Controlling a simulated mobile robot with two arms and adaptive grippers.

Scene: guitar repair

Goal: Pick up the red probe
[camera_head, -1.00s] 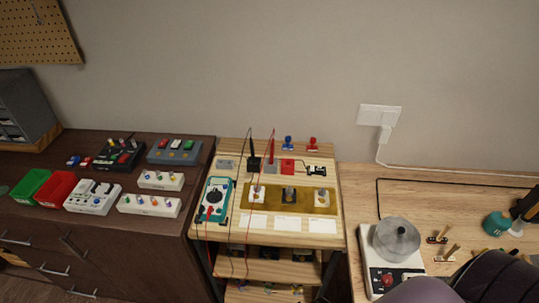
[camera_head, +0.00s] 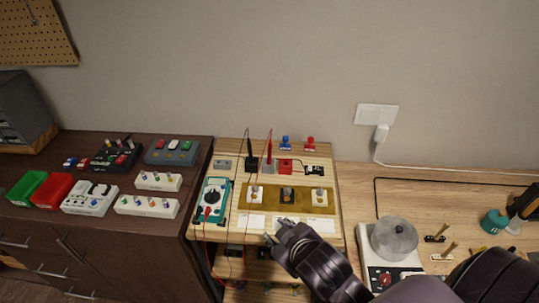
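The red probe (camera_head: 269,147) stands upright in a small stand on the light wooden bench, with a thin red lead trailing from it. The black probe (camera_head: 250,151) stands upright just to its left. A teal multimeter (camera_head: 212,200) with a dark dial lies at the bench's left front. My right gripper (camera_head: 277,231) is over the bench's front edge, in front of and well apart from the red probe. Its fingertips look spread and nothing shows between them. My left gripper is not in view.
A brass-coloured plate (camera_head: 270,199) with several white and dark blocks lies mid-bench. Blue (camera_head: 285,143) and red (camera_head: 310,144) pieces stand at the back. A hot plate (camera_head: 386,276) with a clear-lidded pot is on the right table. A dark cabinet with component boxes stands left.

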